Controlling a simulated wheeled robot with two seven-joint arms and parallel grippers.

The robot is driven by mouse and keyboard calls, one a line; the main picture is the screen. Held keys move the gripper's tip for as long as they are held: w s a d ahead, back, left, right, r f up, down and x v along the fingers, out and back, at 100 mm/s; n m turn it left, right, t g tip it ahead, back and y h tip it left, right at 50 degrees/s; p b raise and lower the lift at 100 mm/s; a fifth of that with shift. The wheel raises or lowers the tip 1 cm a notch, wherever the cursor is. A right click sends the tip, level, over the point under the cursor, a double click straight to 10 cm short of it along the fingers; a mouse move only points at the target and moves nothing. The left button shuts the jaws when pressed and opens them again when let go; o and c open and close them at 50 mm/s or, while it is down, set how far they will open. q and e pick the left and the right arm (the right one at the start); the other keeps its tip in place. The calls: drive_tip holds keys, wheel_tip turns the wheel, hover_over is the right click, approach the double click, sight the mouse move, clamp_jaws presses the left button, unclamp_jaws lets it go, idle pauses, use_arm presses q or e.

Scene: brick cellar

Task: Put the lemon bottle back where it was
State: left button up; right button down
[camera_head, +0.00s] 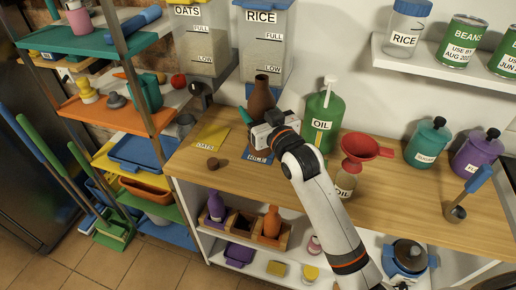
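No label reading lemon is legible, so I cannot tell which bottle is the lemon one. A brown bottle (262,92) stands upright on the wooden counter (400,205) near the wall. My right gripper (250,119) is in front of its lower part, with a teal tip showing at the bottle's left; the other finger is hidden, and I cannot tell whether it grips the bottle. On the shelf below, a wooden crate (243,223) holds a purple bottle (216,205) at left and an orange bottle (272,221) at right. The compartment between them shows no bottle. My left gripper is not in view.
A green oil jug (322,119) stands just right of the gripper, and a red funnel (364,147) sits on a small bottle (345,183). A yellow card (210,138), a blue card (258,157) and a brown stopper (213,163) lie at left. The counter's front left is mostly clear.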

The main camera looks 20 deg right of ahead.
wheel_tip(320, 180, down, 10)
drive_tip(key=shift+f+p, duration=0.1)
drive_tip(key=shift+p, duration=0.25)
drive_tip(key=shift+f, duration=0.5)
drive_tip(key=shift+c, duration=2.3)
unclamp_jaws()
drive_tip(key=shift+f, duration=0.1)
